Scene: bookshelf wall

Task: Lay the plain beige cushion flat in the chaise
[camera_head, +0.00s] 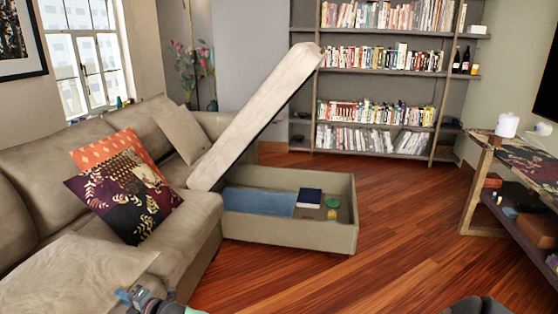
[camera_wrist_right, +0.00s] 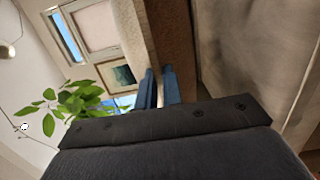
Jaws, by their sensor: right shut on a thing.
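A plain beige cushion (camera_head: 75,275) shows at the lower left of the head view, over the sofa seat. My right gripper (camera_head: 127,296) is shut on its right edge. In the right wrist view the blue fingers (camera_wrist_right: 159,88) are close together, with a large beige surface to their right; what lies between them is hard to make out. The chaise lid (camera_head: 258,115) is tilted up, and its storage box (camera_head: 290,230) stands open. Inside are a blue flat item (camera_head: 258,202), a dark blue book (camera_head: 309,197) and a small green-topped item (camera_head: 332,205). My left gripper is not in view.
The sofa (camera_head: 190,230) holds an orange cushion (camera_head: 112,150), a dark patterned cushion (camera_head: 125,195) and another plain beige cushion (camera_head: 182,132) by the raised lid. A bookshelf (camera_head: 380,85) stands at the back, a side table (camera_head: 480,170) at the right. The wooden floor (camera_head: 400,245) between is clear.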

